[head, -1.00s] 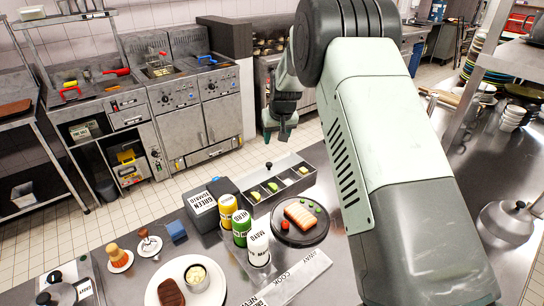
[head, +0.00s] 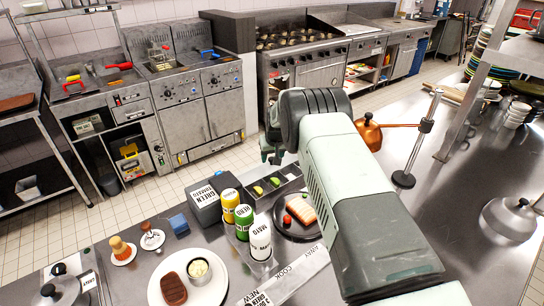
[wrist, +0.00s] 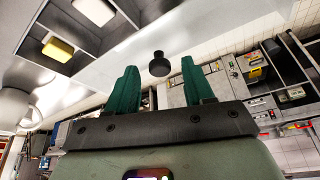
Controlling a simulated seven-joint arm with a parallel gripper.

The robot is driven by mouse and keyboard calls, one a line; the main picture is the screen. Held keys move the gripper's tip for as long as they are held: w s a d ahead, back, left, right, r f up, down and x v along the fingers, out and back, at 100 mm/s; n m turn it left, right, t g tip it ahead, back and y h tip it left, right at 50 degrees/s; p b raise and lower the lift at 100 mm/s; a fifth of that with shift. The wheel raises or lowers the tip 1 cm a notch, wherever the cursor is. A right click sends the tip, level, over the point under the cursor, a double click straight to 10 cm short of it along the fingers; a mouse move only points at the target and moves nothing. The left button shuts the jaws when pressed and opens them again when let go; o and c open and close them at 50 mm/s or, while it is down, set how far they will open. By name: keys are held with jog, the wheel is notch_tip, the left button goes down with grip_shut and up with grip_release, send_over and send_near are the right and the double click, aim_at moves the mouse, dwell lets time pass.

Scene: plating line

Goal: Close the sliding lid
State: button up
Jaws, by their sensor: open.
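The metal garnish box (head: 283,200) stands on the counter, with green pieces in its open compartments. In the wrist view its open compartments (wrist: 75,28) are at the upper left, one with a yellow piece. The pale lid (wrist: 110,60) lies beside them, and its dark round knob (wrist: 158,66) shows between my fingertips in the picture. My gripper (wrist: 159,70) is open, one green finger on each side of the knob, with no contact visible. In the head view my gripper (head: 271,155) is at the box's far side; it and my arm hide the knob and part of the box.
A dark plate (head: 291,224) with food is close in front. A copper pan (head: 369,134) and a stand (head: 404,178) are to the right.

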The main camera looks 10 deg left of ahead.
jog(key=shift+f, duration=0.1)
grip_shut()
dwell(0.3)
jog(key=shift+s+d, duration=2.7)
jog(key=shift+d, duration=0.1)
grip_release()
jog(key=shift+a, duration=0.1)
jog(key=v, duration=1)
jog(key=shift+r, duration=0.4)
